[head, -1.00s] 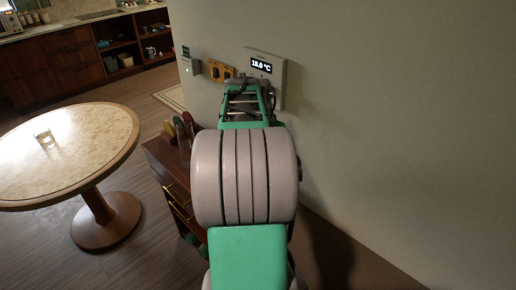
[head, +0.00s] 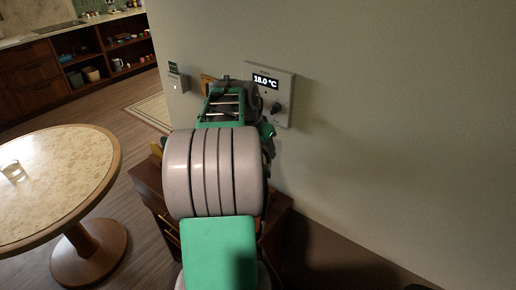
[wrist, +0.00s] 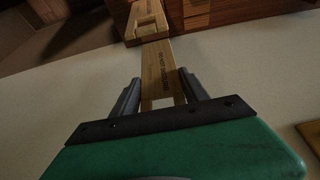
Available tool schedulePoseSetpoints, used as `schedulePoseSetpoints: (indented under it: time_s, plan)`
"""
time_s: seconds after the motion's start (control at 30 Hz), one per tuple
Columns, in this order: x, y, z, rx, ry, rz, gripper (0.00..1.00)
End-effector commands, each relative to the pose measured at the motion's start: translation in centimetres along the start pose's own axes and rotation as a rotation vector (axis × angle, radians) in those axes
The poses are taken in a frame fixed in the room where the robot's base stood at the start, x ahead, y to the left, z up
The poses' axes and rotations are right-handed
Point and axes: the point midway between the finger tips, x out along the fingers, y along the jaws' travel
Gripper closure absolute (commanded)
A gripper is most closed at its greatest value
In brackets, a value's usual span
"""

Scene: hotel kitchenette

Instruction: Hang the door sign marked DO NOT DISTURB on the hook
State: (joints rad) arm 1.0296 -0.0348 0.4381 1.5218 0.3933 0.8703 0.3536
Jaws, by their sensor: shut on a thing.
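In the wrist view my gripper (wrist: 160,88) is shut on a long, flat, tan door sign (wrist: 160,68), which lies between the two grey fingers and extends away from them. Dark lettering runs along the sign, but it is too small and dim to read. A similar tan piece with a cut-out (wrist: 148,22) shows beyond its far end; I cannot tell whether the two touch. In the head view my arm hides the fingers and the held sign. I cannot make out the hook in either view.
A white thermostat (head: 284,92) with a knob is on the wall, close right of my wrist. An orange-yellow item (head: 206,82) on the wall is mostly hidden. A switch plate (head: 178,80) is further left. A dark cabinet (head: 284,205) stands below; a round table (head: 98,150) stands left.

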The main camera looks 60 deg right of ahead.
Motion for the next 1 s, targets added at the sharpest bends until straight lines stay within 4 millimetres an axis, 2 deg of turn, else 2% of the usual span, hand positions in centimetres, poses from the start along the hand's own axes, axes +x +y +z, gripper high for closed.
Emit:
schedulePoseSetpoints:
  time_s: [1.0]
  plan:
    - [6.5,0.0,2.7,-0.001,0.000,0.000,0.87]
